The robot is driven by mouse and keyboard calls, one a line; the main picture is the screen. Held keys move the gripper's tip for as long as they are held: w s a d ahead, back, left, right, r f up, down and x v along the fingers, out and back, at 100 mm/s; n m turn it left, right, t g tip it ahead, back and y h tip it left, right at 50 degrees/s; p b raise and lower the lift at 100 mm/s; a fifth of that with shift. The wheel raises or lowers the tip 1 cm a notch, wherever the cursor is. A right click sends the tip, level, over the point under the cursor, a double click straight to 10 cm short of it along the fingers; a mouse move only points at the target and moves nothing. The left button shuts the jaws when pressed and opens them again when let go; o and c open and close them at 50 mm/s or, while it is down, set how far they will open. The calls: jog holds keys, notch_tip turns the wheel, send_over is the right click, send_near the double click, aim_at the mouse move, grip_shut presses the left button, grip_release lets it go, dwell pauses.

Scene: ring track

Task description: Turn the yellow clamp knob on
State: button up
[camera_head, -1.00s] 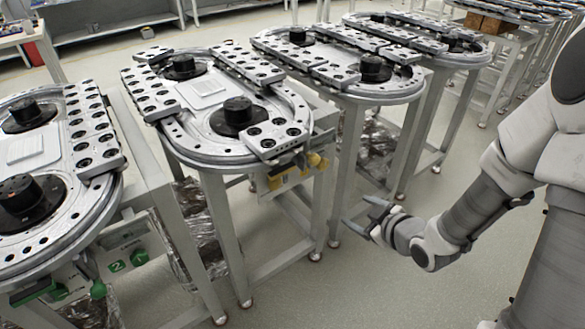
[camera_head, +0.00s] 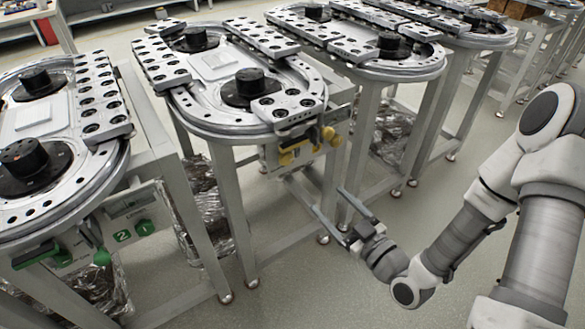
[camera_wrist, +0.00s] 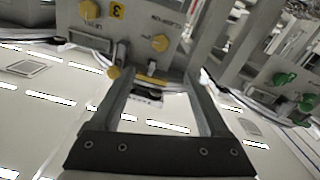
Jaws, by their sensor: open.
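The yellow knobs are on the front panel of the middle ring-track table. In the head view one yellow knob (camera_head: 285,158) is at the panel's left and another (camera_head: 328,134) at its right. In the wrist view a yellow knob (camera_wrist: 160,43) lies ahead between the finger lines, and a second yellow knob (camera_wrist: 89,10) is at the upper left. The panel lettering is too small to tell which is the clamp knob. My gripper (camera_head: 326,198) is open and empty, below and right of the panel, apart from it. Its fingers also show in the wrist view (camera_wrist: 157,74).
A yellow ball-ended lever (camera_wrist: 114,72) and a yellow bar (camera_wrist: 150,80) are beside the knobs. A neighbouring table (camera_head: 30,225) has green knobs (camera_head: 103,258). Table legs (camera_head: 232,215) stand left of my gripper.

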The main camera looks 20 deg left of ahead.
aim_at(288, 160)
jog(key=b+x, duration=0.4)
jog(key=x, duration=1.2)
jog(key=shift+c, duration=0.3)
grip_shut()
